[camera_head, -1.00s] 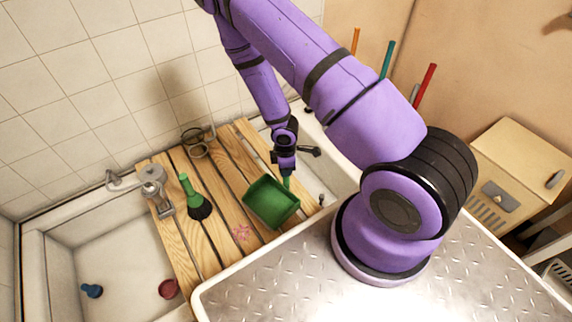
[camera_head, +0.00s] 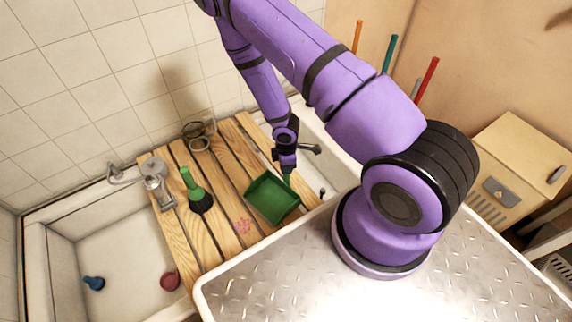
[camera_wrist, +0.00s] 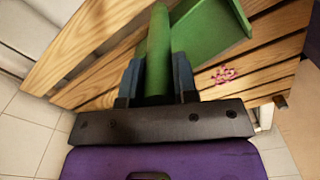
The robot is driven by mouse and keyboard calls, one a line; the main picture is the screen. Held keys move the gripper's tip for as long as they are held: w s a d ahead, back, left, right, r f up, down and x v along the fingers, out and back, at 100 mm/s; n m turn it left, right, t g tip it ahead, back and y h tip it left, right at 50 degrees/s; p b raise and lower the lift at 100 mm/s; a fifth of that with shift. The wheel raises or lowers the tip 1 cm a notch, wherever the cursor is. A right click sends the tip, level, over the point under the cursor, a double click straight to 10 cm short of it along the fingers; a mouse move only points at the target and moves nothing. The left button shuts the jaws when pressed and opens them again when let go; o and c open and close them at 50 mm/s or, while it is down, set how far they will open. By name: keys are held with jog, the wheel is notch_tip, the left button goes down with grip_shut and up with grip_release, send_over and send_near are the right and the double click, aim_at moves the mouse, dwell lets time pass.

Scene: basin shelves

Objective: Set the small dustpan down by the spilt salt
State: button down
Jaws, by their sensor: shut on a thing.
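The green dustpan (camera_head: 272,197) is at the right part of the slatted wooden board (camera_head: 226,150), low over the slats; I cannot tell whether it touches them. My gripper (camera_head: 287,170) is shut on its handle, which shows between the fingers in the wrist view (camera_wrist: 158,50). The pan (camera_wrist: 212,28) extends away from the fingers there. The spilt salt, a small pink patch (camera_head: 243,226), lies on the slats just left of and nearer than the pan.
A green-handled brush (camera_head: 196,192) stands on the board left of the dustpan. The white basin (camera_head: 125,245) holds a blue item (camera_head: 94,283) and a red item (camera_head: 170,281). A metal-topped surface (camera_head: 290,275) is in front.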

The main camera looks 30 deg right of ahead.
jog(key=shift+f, duration=0.1)
jog(key=c, duration=0.8)
grip_release()
notch_tip(320, 180, up, 11)
jog(key=shift+f, duration=0.15)
